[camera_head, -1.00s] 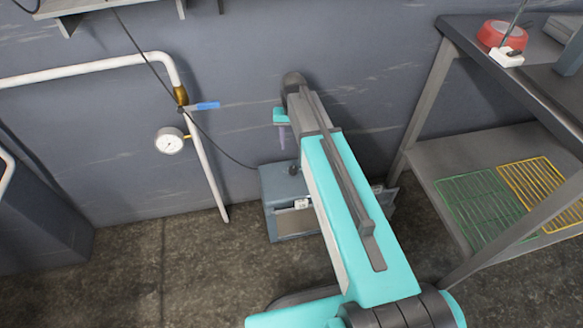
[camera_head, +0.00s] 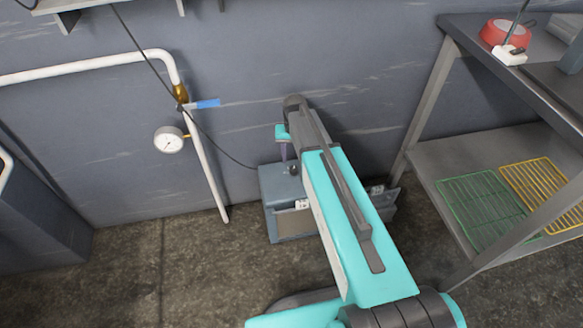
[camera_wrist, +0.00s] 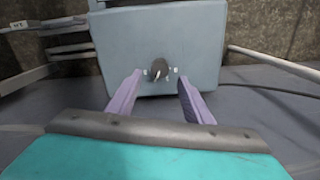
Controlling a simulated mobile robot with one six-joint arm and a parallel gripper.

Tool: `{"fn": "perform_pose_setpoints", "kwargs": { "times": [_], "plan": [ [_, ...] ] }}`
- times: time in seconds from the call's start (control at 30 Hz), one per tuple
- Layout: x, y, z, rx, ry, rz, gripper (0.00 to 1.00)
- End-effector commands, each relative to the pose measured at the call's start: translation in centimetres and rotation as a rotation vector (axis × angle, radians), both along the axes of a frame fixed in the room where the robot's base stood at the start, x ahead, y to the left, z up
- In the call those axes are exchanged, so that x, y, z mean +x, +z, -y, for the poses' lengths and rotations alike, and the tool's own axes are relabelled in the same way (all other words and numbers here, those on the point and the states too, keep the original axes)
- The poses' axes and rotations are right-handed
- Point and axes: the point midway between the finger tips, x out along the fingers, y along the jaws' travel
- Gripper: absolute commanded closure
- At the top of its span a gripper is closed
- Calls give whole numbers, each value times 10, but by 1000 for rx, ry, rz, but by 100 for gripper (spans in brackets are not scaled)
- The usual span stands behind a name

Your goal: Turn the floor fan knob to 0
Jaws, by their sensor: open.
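The floor fan (camera_head: 272,185) is a grey-blue box standing on the floor against the wall, partly hidden behind my arm. Its dark knob (camera_head: 293,170) is on its top face. In the wrist view the knob (camera_wrist: 158,70) has a pale pointer line and small marks around it, too small to read. My gripper (camera_head: 284,150) is just above the fan's top. In the wrist view my gripper (camera_wrist: 160,77) is open, with one purple finger on each side of the knob's position. I see no contact between the fingers and the knob.
A white pipe (camera_head: 206,170) with a gauge (camera_head: 169,140) and blue-handled valve (camera_head: 205,104) is left of the fan. A dark cable runs down to the fan. A metal shelf (camera_head: 425,110) with green and yellow racks stands to the right. The floor at front left is clear.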

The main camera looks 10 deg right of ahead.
Motion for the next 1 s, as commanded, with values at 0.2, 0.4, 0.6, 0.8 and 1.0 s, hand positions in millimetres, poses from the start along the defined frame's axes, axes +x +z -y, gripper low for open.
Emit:
{"fn": "perform_pose_setpoints", "kwargs": {
  "times": [0.2,0.4,0.6,0.8,1.0],
  "plan": [
    [0,-33,0,0,-1,-1,54],
    [0,-51,1,0,-1,-1,54],
    [0,-57,1,0,-1,0,54],
    [0,-57,1,0,-2,0,54],
    [0,-56,2,0,-2,0,81]
  ]
}}
